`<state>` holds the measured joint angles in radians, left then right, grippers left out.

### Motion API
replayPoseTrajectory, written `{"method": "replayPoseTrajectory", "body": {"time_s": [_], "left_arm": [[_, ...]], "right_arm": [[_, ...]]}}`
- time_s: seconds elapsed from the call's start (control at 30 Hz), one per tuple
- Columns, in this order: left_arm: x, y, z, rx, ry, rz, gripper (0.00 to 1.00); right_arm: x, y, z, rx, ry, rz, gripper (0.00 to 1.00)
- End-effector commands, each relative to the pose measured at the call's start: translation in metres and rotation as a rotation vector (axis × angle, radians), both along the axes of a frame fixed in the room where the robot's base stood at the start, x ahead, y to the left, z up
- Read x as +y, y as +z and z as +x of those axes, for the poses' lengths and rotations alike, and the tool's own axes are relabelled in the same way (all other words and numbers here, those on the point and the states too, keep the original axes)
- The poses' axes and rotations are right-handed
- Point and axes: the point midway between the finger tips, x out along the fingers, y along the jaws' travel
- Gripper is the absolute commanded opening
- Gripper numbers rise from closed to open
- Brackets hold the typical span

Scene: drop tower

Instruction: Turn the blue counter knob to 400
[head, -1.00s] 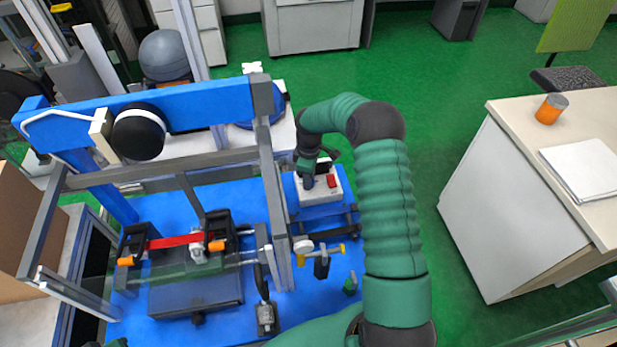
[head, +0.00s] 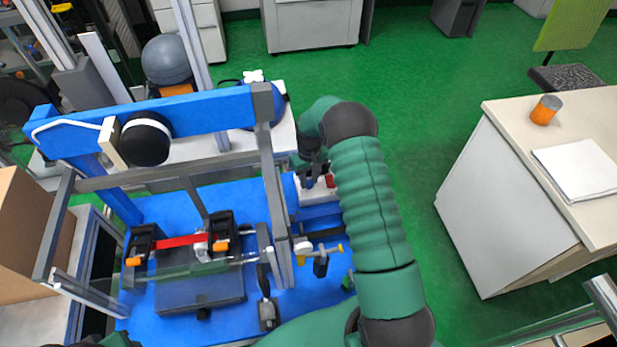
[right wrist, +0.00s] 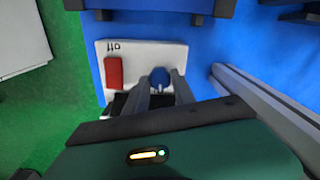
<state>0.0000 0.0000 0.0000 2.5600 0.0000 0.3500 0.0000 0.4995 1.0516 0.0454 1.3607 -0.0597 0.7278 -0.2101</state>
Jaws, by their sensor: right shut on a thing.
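The counter is a white box (right wrist: 138,53) with a red button (right wrist: 115,72), a blue knob (right wrist: 159,76) and small dark marks I cannot read surely. In the right wrist view the two fingers of my right gripper (right wrist: 160,84) are shut on the blue knob, one on each side. In the head view the counter box (head: 325,195) sits at the right back of the blue base, and my right gripper (head: 313,178) reaches down to it. The wrist hides part of the box, and the knob's pointing direction cannot be told. My left gripper is not in view.
A grey frame with a blue beam (head: 200,112) stands just left of my right arm. A clamp with yellow handles (head: 320,255) is in front of the box. A white cabinet (head: 510,215) stands at the right, with open green floor (head: 420,110) between.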

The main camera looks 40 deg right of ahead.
Motion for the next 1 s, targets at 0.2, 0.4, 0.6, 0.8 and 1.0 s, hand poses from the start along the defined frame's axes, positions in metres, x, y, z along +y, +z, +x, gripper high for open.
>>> {"method": "replayPoseTrajectory", "body": {"time_s": [0.2,0.4,0.6,0.8,1.0], "left_arm": [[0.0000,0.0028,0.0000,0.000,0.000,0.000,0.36],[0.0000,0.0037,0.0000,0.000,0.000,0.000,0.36],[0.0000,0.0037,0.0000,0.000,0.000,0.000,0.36],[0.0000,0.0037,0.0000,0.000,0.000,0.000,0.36],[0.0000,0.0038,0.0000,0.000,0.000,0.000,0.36]], "right_arm": [[0.0012,-0.0050,-0.0069,0.019,-0.100,0.005,0.00],[0.0013,-0.0055,-0.0069,0.019,-0.143,0.005,0.00],[0.0016,-0.0057,-0.0067,0.018,-0.153,0.005,0.00],[0.0019,-0.0057,-0.0065,0.018,-0.152,0.006,0.00],[0.0017,-0.0043,-0.0047,0.013,-0.151,0.005,0.50]]}}
